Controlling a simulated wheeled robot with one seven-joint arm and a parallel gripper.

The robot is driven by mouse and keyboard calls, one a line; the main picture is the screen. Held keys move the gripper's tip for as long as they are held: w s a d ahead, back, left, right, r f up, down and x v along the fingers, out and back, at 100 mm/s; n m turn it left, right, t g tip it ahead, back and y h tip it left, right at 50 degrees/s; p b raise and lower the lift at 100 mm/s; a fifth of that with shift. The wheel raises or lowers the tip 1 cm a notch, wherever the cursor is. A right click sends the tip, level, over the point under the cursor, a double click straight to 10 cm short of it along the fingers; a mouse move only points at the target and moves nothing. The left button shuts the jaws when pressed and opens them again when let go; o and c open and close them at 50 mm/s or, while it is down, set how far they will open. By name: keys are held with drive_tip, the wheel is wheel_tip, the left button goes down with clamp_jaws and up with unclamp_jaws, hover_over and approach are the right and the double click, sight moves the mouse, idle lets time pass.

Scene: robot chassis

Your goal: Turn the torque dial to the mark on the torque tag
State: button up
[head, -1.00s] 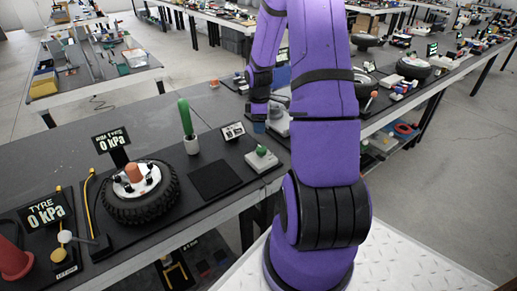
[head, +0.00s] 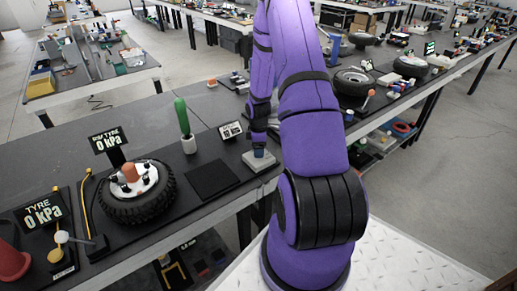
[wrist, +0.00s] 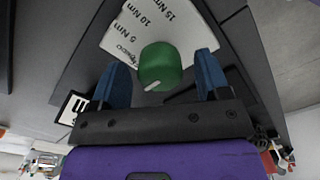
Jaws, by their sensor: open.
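The torque dial (wrist: 162,62) is a green round knob with a white pointer line toward the lower left in the wrist view. It stands on a pale plate (wrist: 128,32) printed with 5, 10 and 15 Nm marks. In the head view the dial's base (head: 262,164) shows at the bench's right end, the knob hidden by my gripper (head: 259,151). My gripper (wrist: 162,66) is open, its blue fingers on either side of the knob, with gaps seen at both sides. The torque tag (head: 230,130), a small white card, stands behind the base; its writing is too small to read.
A black square mat (head: 212,179) lies left of the dial. A green-handled tool stands in a white holder (head: 189,145). A tyre (head: 137,195) with a 0 kPa sign (head: 107,139) is further left. The bench edge is close to the dial.

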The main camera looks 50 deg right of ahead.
drive_tip(key=shift+f, duration=0.35)
drive_tip(key=shift+c, duration=0.4)
drive_tip(key=c, duration=0.8)
